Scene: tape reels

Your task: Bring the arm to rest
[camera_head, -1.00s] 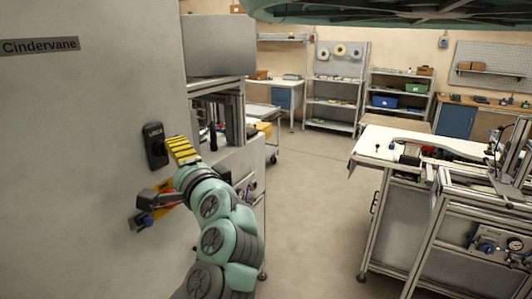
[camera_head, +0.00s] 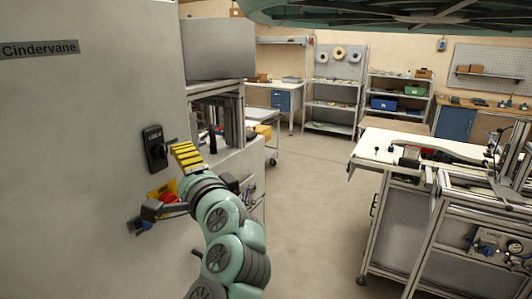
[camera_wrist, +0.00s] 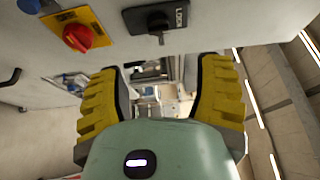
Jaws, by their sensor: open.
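My gripper (camera_head: 187,154) is in front of the grey cabinet's side, just right of a black switch labelled LOCK (camera_head: 154,150). Its yellow ribbed fingers stand wide apart in the wrist view (camera_wrist: 163,75), with nothing held between them. My green arm comes up from the bottom of the head view. In the wrist view the black switch (camera_wrist: 158,18) is above the fingers, apart from them. A red knob on a yellow plate (camera_wrist: 77,37) is at the upper left there. In the head view this red knob (camera_head: 169,198) is partly hidden by my wrist.
The grey cabinet wall (camera_head: 80,150) fills the left of the head view, close to my arm. A white-topped workbench (camera_head: 375,150) stands at the right. Clear floor (camera_head: 315,200) lies between them. Shelves (camera_head: 335,103) stand at the back.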

